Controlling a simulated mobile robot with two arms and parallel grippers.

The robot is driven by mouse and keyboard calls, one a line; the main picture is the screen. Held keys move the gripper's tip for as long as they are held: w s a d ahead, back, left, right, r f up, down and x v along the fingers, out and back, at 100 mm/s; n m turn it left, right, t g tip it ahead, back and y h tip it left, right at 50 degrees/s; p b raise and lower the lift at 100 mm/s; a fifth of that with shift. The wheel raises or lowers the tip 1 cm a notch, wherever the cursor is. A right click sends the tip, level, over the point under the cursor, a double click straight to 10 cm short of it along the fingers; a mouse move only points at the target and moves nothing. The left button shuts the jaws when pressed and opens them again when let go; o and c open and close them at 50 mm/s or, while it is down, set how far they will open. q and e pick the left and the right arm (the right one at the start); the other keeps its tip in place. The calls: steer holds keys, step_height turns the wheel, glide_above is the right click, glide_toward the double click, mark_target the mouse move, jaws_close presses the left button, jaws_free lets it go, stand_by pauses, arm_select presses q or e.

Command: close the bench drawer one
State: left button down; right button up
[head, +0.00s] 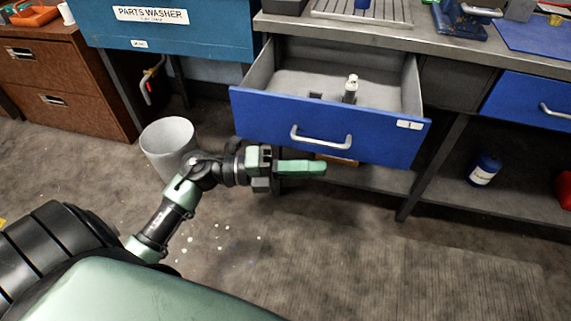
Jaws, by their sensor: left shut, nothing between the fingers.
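The bench drawer one (260,119) has a blue front marked with a small "1" label and a silver bar handle (321,138). It stands pulled out from under the grey workbench (440,45). A small bottle (351,88) stands inside it, next to a small dark item. My left gripper (322,168) is shut and empty, its green fingers pointing right, just below the drawer front and handle in the picture. I cannot tell how far it is from the drawer front. My right gripper is not in view.
A grey bin (168,143) stands on the floor by my left arm. A blue parts washer (170,35) and a brown cabinet (62,85) are at the left. A second blue drawer (525,98) at the right is shut. A lower shelf holds a blue container (484,170). The floor in front is clear.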

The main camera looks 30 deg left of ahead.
arm_select(q)
steer(key=w, duration=0.1)
steer(key=w+a, duration=0.1)
steer(key=w, duration=0.1)
steer(key=shift+w+a+r, duration=0.25)
steer(key=shift+w+r, duration=0.05)
steer(key=shift+r, duration=0.05)
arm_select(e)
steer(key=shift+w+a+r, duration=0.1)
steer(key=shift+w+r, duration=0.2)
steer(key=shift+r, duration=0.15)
arm_select(q)
steer(key=shift+w, duration=0.15)
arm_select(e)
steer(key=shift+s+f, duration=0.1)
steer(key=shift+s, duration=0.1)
